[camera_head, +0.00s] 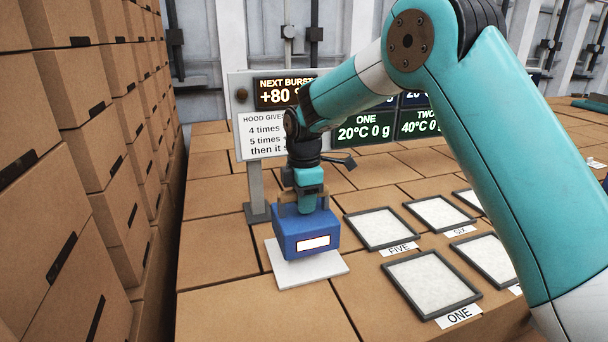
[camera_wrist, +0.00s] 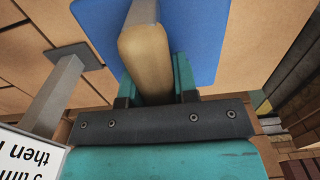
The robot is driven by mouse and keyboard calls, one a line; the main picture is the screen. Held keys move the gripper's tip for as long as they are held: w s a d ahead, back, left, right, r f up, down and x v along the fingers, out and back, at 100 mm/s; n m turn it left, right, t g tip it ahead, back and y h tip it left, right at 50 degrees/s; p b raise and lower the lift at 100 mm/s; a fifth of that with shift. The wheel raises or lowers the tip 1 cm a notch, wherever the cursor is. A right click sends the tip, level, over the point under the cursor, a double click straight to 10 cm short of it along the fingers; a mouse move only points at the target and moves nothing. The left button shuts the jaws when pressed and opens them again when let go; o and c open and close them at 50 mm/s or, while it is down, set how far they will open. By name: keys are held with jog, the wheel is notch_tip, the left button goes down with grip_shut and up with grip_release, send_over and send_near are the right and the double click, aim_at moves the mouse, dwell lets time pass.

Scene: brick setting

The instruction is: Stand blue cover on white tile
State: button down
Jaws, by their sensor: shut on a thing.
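The blue cover (camera_head: 306,236) is a box-like hood with a lit white panel on its front and a tan handle on top. It is at the white tile (camera_head: 287,274), whose front and sides show around it in the head view. I cannot tell whether the cover touches the tile or hangs just above it. My gripper (camera_head: 308,196) is shut on the cover's handle from above. In the wrist view the tan handle (camera_wrist: 146,60) sits between the jaws, over the blue top (camera_wrist: 205,40). The tile is hidden in the wrist view.
Framed white pads, including pad ONE (camera_head: 431,283) and pad FIVE (camera_head: 379,229), lie to the right. A sign board (camera_head: 262,125) on a post (camera_head: 257,190) stands close behind the cover. Stacked cartons (camera_head: 85,150) wall off the left. My arm spans the right.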

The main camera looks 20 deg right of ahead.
aim_at(304, 217)
jog(key=shift+w+f+p, duration=0.1)
jog(key=shift+f+p, duration=0.7)
jog(key=shift+f, duration=1.55)
jog(key=shift+f, duration=0.1)
jog(key=c, duration=0.9)
grip_release()
jog(key=shift+f, duration=0.15)
